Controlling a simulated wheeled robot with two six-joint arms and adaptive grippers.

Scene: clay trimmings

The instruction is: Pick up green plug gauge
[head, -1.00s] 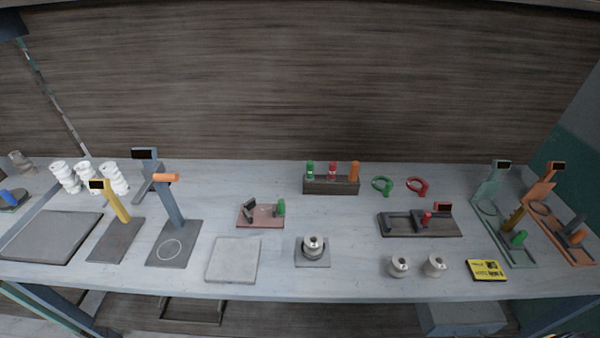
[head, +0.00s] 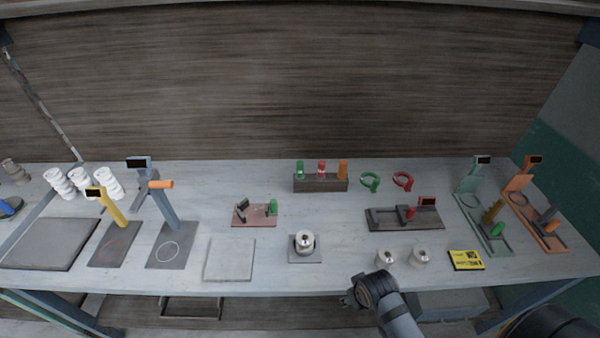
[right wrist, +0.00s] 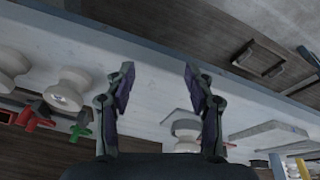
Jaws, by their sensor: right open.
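The green plug gauge (head: 300,169) stands upright at the left end of a dark rack (head: 320,184) near the back of the bench, in the head view. A red plug gauge (head: 321,169) and an orange one (head: 342,169) stand beside it in the same rack. My right gripper (head: 350,297) is low at the bench's front edge, well in front of the rack and apart from it. In the right wrist view its two fingers (right wrist: 160,76) are spread with nothing between them. My left gripper is not in view.
Green (head: 370,181) and red (head: 403,181) ring gauges lie right of the rack. Two pale spools (head: 386,259) stand near the front edge, close to my right arm. Another spool (head: 304,240) sits on a small grey plate. Gauge stands line both sides. The bench between spools and rack is partly clear.

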